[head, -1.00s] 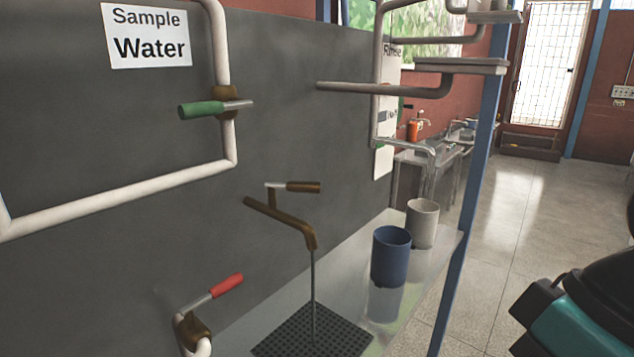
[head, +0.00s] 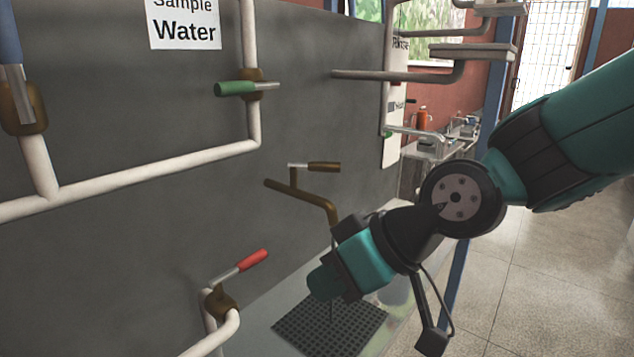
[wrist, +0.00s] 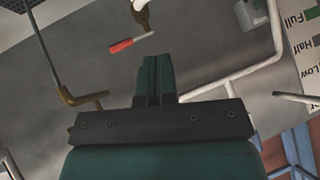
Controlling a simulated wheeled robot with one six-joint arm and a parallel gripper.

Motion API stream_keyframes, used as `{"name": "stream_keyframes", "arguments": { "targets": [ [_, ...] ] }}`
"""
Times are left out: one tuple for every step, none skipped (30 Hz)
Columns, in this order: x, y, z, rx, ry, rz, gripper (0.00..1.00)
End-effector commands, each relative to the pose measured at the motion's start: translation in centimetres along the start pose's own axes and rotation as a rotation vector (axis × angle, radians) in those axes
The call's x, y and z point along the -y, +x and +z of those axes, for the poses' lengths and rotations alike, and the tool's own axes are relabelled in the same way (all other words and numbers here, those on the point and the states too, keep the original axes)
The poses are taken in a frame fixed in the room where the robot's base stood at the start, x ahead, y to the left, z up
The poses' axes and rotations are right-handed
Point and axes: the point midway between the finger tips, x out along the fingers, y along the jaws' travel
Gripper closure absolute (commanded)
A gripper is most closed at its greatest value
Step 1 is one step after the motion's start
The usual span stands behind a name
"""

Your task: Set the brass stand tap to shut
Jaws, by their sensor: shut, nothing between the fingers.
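The brass stand tap (head: 305,195) sticks out from the grey panel at the middle of the head view, its bent spout pointing down. Its lever (head: 323,167) has a brown grip and lies roughly level, pointing right. A thin stream (head: 331,312) shows below the spout, partly hidden by my arm. In the wrist view, turned over, the tap (wrist: 80,99) is left of my fingers with the stream (wrist: 42,40) running from it. My gripper (wrist: 156,60) is shut and empty, apart from the tap. In the head view my gripper (head: 322,284) is low, in front of the spout.
A red-handled valve (head: 240,267) is at the lower left, and a green-handled valve (head: 246,88) is higher on white pipe. A black drain grate (head: 315,335) lies under the spout on the shelf. Grey pipes (head: 420,76) and a narrow tray stand out at upper right.

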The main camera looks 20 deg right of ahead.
Motion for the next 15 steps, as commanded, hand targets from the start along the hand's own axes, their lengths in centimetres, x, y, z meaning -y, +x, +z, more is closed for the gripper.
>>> {"name": "stream_keyframes", "arguments": {
  "targets": [
    [-1.5,1.8,-0.7,-0.104,-0.006,0.018,1.0],
    [-2.4,2.4,-1.6,-0.176,-0.016,0.036,1.0],
    [-3.6,3.0,-2.7,-0.271,-0.026,0.066,1.0],
    [-4.5,3.3,-3.4,-0.341,-0.033,0.092,1.0],
    [-5.5,3.5,-4.1,-0.41,-0.04,0.123,1.0],
    [-6.9,3.7,-5.0,-0.498,-0.047,0.17,1.0],
    [-7.9,3.6,-5.5,-0.562,-0.051,0.207,1.0],
    [-9.0,3.6,-5.9,-0.621,-0.055,0.248,1.0],
    [-10.3,3.3,-6.3,-0.695,-0.059,0.306,1.0],
    [-11.3,3.1,-6.5,-0.746,-0.06,0.349,1.0],
    [-12.2,2.8,-6.6,-0.792,-0.063,0.392,1.0],
    [-13.4,2.4,-6.7,-0.847,-0.064,0.449,1.0],
    [-14.2,2.0,-6.7,-0.882,-0.064,0.489,1.0],
    [-14.8,1.7,-6.7,-0.915,-0.065,0.527,1.0],
    [-15.6,1.3,-6.6,-0.95,-0.067,0.571,1.0]
  ]
}}
